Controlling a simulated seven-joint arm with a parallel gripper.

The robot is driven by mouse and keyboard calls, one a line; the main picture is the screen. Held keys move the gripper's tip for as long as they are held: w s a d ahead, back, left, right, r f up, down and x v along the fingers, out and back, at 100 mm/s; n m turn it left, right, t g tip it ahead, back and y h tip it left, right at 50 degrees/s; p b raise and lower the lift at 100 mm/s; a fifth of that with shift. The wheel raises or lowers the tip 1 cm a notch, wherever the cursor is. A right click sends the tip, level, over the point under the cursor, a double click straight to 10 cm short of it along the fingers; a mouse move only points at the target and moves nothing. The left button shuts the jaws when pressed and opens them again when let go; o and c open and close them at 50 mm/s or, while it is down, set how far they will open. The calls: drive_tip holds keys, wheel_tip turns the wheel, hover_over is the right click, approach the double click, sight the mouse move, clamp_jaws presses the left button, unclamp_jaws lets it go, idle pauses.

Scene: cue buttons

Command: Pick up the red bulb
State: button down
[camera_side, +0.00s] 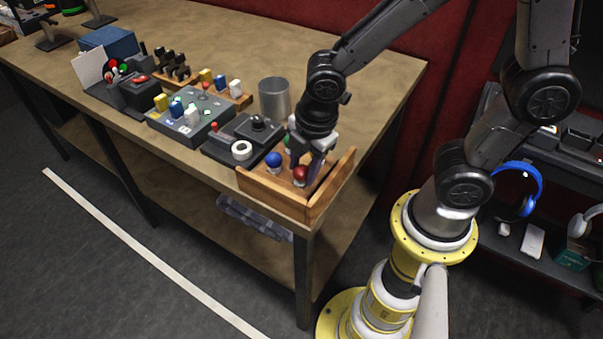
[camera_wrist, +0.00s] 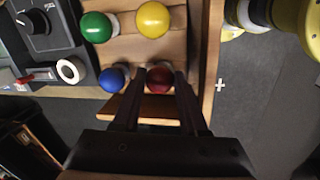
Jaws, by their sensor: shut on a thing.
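The red bulb (camera_side: 300,174) sits at the front right of a wooden tray (camera_side: 331,187) at the table's corner. It also shows in the wrist view (camera_wrist: 160,80), between my fingers. My gripper (camera_side: 309,168) reaches down into the tray from above and is shut on the red bulb. In the wrist view my gripper (camera_wrist: 160,84) has one finger on each side of the bulb. The side view does not show whether the bulb is clear of the tray floor.
A blue bulb (camera_wrist: 112,79) is close beside my left finger. A green bulb (camera_wrist: 96,27) and a yellow bulb (camera_wrist: 153,20) are farther along the tray. A metal cup (camera_side: 274,97) and a dark box with a knob (camera_side: 258,122) stand near the tray.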

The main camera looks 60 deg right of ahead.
sight(302, 165)
drive_tip(key=shift+r, duration=0.6)
wheel_tip(302, 165, up, 2)
drive_tip(key=shift+s+r, duration=0.1)
drive_tip(key=shift+r, duration=0.15)
drive_tip(key=s+d+r, duration=0.3)
drive_tip(key=s+r, duration=0.6)
drive_tip(key=s, duration=0.4)
drive_tip(key=shift+s+d+r, duration=0.15)
drive_tip(key=shift+d, duration=0.2)
